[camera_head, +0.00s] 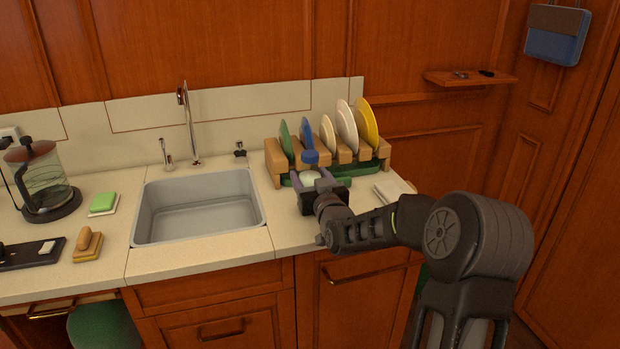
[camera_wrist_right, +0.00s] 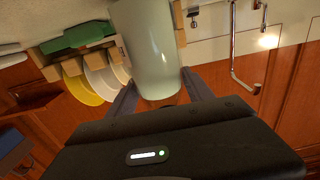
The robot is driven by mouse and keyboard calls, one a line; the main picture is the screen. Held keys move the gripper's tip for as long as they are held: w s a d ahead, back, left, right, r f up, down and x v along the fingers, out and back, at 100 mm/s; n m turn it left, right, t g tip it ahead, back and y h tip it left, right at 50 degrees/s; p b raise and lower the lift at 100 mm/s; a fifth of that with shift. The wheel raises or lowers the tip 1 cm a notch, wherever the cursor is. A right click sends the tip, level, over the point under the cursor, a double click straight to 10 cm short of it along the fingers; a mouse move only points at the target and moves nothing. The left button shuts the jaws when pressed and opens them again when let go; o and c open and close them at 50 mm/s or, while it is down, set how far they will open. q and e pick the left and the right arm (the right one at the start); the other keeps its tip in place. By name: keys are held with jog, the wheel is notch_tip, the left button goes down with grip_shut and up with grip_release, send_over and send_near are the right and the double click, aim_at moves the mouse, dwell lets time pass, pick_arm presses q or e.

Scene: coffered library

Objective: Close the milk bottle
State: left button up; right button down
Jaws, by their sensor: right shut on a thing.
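My right gripper (camera_head: 317,185) is shut on the bottle's body, with a jaw on each side. In the right wrist view the pale bottle (camera_wrist_right: 152,45) appears upside down between the fingers (camera_wrist_right: 162,95), its top hidden by the gripper. My left gripper is out of view.
The wooden dish rack (camera_head: 272,160) with several plates stands close behind the bottle. The sink (camera_head: 200,212) is to the left, with a faucet (camera_head: 190,125). A green sponge (camera_head: 103,201), a brush (camera_head: 87,242) and a glass press (camera_head: 42,180) stand farther left.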

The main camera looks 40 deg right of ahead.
jog(key=shift+f, duration=0.1)
jog(key=shift+f, duration=0.15)
jog(key=shift+c, duration=2)
grip_release()
jog(key=shift+r, duration=0.2)
jog(key=shift+s+a+f, duration=0.1)
jog(key=shift+s+f, duration=0.05)
jog(key=shift+s, duration=0.1)
jog(key=b+v, duration=0.1)
jog(key=v, duration=1)
jog(key=shift+s+b, duration=0.25)
jog(key=shift+b, duration=0.15)
jog(key=shift+a, duration=0.1)
